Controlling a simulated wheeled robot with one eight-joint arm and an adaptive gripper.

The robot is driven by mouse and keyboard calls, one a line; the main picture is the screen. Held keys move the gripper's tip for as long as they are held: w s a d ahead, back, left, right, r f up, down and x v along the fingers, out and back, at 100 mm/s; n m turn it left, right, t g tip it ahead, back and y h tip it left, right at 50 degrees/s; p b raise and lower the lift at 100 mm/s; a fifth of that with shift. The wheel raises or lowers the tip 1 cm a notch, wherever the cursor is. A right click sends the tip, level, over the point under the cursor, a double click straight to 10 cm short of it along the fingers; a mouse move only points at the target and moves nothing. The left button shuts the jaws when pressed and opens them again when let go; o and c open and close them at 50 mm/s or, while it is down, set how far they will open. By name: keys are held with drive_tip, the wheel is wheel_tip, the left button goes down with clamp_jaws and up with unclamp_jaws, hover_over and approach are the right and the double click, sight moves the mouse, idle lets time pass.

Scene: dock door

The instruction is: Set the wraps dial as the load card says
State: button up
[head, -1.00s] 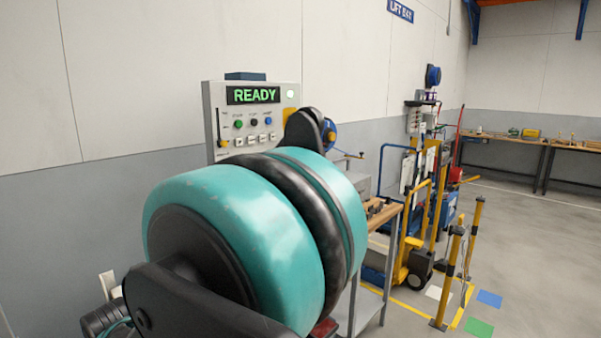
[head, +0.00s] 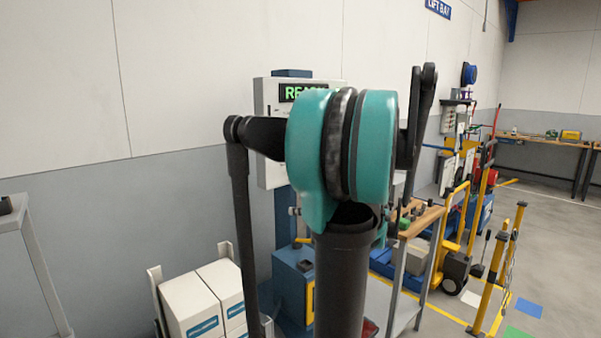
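A pale control panel (head: 264,101) is on the wall side, behind my arm. The left part of its green-lit display (head: 298,92) shows; the rest is covered by my teal arm joint. My arm hides most of the panel's face, and I cannot make out the wraps dial. No load card can be told or read. My gripper cannot be made out in this view; only teal and black arm parts show in front of the panel.
White boxes (head: 192,307) with blue labels stand at lower left, beside a blue cabinet (head: 291,281). A grey stand (head: 42,262) is at far left. A wood-topped bench (head: 421,222), a yellow truck (head: 455,250) and yellow posts (head: 512,245) stand right. Open floor lies farther right.

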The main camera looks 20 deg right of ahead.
drive_tip(key=d+r+t, duration=0.4)
drive_tip(key=d+r, duration=0.4)
drive_tip(key=d, duration=0.3)
drive_tip(key=x, duration=1.7)
drive_tip(key=shift+w+d+f+n+h, duration=0.2)
drive_tip(key=shift+w+f+n+h, duration=0.15)
drive_tip(key=shift+w+n+h, duration=0.05)
drive_tip(key=shift+c, duration=0.6)
drive_tip(key=c, duration=1)
drive_tip(key=shift+c, duration=0.2)
